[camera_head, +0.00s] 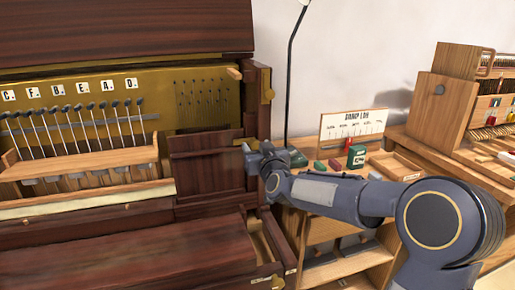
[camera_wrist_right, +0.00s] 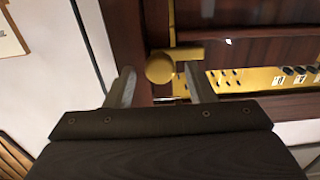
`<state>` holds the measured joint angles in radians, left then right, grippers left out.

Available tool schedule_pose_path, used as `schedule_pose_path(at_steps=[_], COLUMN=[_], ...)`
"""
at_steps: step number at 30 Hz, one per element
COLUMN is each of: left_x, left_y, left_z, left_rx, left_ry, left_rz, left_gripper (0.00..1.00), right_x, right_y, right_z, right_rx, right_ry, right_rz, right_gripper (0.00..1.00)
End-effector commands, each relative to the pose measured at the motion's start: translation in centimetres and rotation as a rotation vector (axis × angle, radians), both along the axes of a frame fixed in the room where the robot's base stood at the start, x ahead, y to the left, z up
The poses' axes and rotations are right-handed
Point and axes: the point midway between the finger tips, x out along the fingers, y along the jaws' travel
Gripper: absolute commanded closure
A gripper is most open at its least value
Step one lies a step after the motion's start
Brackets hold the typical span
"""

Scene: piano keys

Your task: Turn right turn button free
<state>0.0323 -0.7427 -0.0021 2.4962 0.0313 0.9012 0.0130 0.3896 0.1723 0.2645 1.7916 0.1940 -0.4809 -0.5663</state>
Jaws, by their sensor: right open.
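The right turn button (camera_head: 267,86) is a brass piece on the right post of the dark wooden piano case. In the right wrist view, the turn button (camera_wrist_right: 160,68) shows as a round brass knob with a short bar pointing right. My right gripper (camera_wrist_right: 162,86) is open and empty, and the knob appears between and just beyond its two fingertips. I cannot tell whether either finger touches it. In the head view, my right gripper (camera_head: 249,152) is low in front of the case's right side, partly hidden by its own wrist. My left gripper is not in view.
The open piano shows a brass panel (camera_head: 208,100) and a row of hammers (camera_head: 75,125) at left. A thin lamp pole (camera_head: 291,75) stands right of the case. A side table holds a green box (camera_head: 356,157), a sign (camera_head: 352,125) and a wooden tray (camera_head: 395,165).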

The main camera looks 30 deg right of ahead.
Motion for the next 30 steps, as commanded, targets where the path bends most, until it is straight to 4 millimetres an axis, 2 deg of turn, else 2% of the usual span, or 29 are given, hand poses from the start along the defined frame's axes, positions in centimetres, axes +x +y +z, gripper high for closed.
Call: schedule_pose_path(at_steps=[5, 15, 23, 30], left_x=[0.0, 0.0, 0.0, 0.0], left_y=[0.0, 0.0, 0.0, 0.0], left_z=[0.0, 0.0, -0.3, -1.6], left_rx=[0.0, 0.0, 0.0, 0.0], left_ry=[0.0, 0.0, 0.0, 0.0], left_rz=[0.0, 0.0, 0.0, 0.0], left_gripper=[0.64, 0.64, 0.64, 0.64], right_x=[0.0, 0.0, 0.0, 0.0], right_y=[0.0, 0.0, 0.0, 0.1], right_z=[0.0, 0.0, -0.1, -0.3], right_rx=[0.0, 0.0, 0.024, 0.136], right_ry=[0.001, 0.001, -0.005, -0.033], right_rz=[0.0, 0.001, 0.0, 0.002], right_gripper=[0.5, 0.94, 0.94, 0.94])
